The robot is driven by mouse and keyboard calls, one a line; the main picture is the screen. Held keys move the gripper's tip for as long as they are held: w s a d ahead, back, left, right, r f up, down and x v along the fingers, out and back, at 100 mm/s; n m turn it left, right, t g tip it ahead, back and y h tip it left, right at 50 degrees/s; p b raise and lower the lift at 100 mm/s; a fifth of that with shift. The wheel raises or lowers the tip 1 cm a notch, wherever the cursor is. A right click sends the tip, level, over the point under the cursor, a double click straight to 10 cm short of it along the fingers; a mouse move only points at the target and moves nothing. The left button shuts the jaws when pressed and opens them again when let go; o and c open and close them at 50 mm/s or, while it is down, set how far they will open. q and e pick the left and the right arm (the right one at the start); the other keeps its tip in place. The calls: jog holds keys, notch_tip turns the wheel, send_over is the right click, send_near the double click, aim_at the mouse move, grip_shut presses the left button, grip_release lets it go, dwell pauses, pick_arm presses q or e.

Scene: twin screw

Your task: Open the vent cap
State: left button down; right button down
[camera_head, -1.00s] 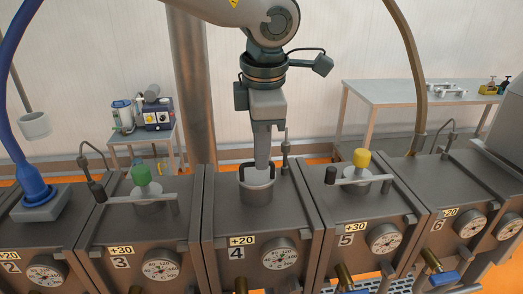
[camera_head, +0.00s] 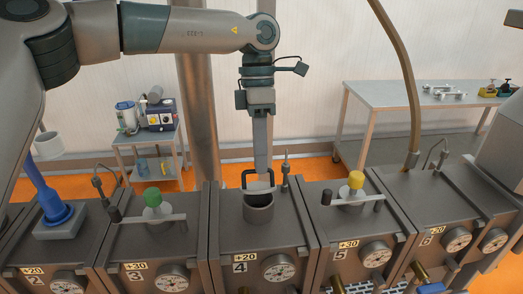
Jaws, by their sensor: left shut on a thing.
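The vent cap (camera_head: 260,187) is a grey disc with a dark loop handle, on the middle unit marked 4 (camera_head: 230,235). My left gripper (camera_head: 262,174) comes down from above and is shut on the cap's handle. The cap sits just above the short round port (camera_head: 258,211) on top of the unit. A dark opening shows between cap and port, so the cap appears lifted slightly. The fingertips are small and partly hidden by the handle. My right gripper is not in view.
A thin upright pipe (camera_head: 286,172) stands right beside the port. Neighbouring units carry a green knob (camera_head: 152,197) and a yellow knob (camera_head: 356,180) with crossbars. Tables stand behind.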

pick_arm(q)
jog(key=shift+w+a+r+g+p, duration=0.15)
jog(key=shift+w+r+g+p, duration=0.1)
jog(key=shift+w+g+p, duration=0.65)
jog(key=shift+s, duration=0.15)
jog(key=c, duration=1.9)
grip_release()
